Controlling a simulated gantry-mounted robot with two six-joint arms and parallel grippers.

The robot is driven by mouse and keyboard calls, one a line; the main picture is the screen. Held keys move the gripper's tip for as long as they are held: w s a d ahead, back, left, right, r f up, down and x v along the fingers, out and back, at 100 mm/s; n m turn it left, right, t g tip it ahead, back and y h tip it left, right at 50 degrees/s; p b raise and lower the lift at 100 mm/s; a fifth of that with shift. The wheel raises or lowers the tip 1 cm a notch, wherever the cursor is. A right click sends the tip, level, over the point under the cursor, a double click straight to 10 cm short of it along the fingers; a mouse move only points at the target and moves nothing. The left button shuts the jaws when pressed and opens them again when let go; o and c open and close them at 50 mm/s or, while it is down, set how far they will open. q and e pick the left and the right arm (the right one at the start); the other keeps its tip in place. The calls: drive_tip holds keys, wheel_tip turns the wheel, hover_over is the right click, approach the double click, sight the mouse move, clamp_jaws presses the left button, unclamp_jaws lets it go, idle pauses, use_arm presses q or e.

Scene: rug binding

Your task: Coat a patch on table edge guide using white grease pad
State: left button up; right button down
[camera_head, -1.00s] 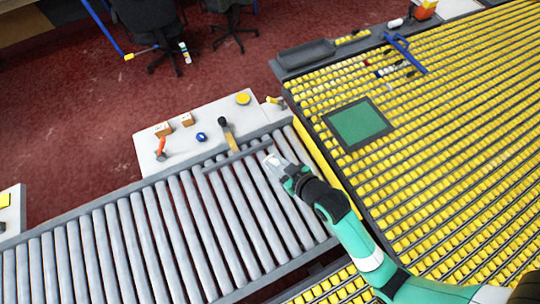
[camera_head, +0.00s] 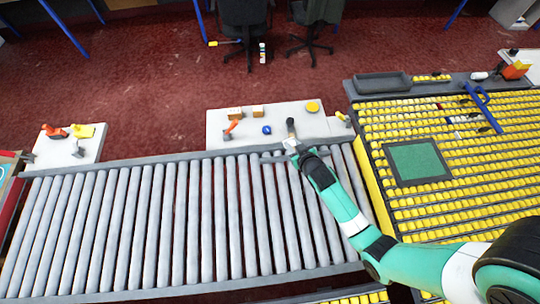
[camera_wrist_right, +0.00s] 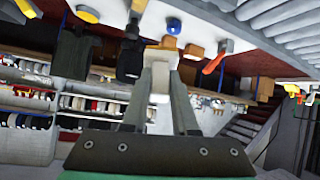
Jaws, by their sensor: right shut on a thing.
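My right gripper (camera_head: 291,146) reaches over the far edge of the roller conveyor, at the white side table. In the right wrist view its fingers (camera_wrist_right: 161,95) are shut on a small pale block (camera_wrist_right: 160,78), which may be the white grease pad. A grey bar (camera_head: 317,154), possibly the table edge guide, lies across the rollers, partly behind my arm. My left gripper is out of view.
Grey rollers (camera_head: 180,215) lie clear at left. A yellow-roller table with a green panel (camera_head: 415,161) is at right.

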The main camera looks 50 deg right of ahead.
drive_tip(key=shift+m+g+h, duration=0.3)
drive_tip(key=shift+m+h, duration=0.1)
drive_tip(key=d+f+b, duration=0.2)
drive_tip(key=s+d+f+b, duration=0.1)
drive_tip(key=d+f+b, duration=0.1)
drive_tip(key=shift+s, duration=0.2)
drive_tip(key=shift+r, duration=0.1)
